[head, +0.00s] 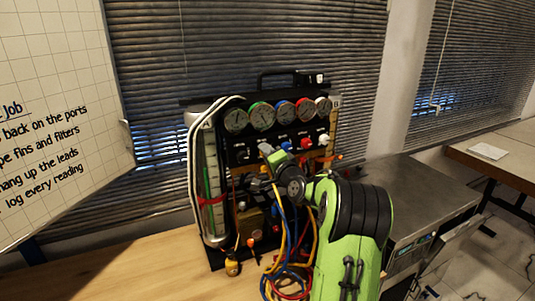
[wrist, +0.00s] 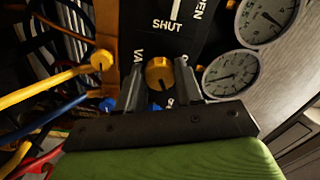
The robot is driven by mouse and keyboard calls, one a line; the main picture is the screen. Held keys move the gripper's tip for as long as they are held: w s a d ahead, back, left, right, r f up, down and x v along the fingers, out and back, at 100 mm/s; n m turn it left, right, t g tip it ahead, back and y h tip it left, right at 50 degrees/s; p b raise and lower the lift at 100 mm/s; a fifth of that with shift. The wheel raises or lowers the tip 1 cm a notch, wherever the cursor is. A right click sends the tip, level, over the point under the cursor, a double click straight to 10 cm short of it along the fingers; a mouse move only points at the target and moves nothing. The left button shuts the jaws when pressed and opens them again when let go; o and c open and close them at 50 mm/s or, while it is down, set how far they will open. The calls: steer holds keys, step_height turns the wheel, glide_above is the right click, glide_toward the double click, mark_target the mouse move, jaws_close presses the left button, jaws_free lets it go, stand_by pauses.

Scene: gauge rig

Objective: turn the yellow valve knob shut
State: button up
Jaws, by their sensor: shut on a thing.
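The yellow valve knob (wrist: 159,72) sits between the two fingers of my gripper (wrist: 160,80) in the wrist view. The fingers are shut on it, one on each side. A dark line marks the knob's face. The panel beside it carries the word SHUT (wrist: 167,25) and, at the edge, part of OPEN (wrist: 197,10). In the head view my gripper is at the front of the gauge rig (head: 240,155), and my arm hides the yellow knob there.
Several gauges (head: 261,116) run along the rig's top. Blue, red and white knobs (head: 323,139) stand to the right. Yellow, blue and red hoses (head: 285,240) hang below my arm, and a yellow hose end (wrist: 101,60) is left of the fingers. The wooden bench (head: 130,262) is clear at left.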

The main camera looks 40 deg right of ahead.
steer(key=shift+m+p, duration=1.2)
steer(key=shift+m, duration=1.7)
steer(key=o, duration=1)
steer(key=shift+o, duration=0.2)
steer(key=b+v, duration=0.4)
steer(key=v, duration=1.1)
steer(key=shift+s, duration=0.4)
steer(key=shift+a, duration=0.15)
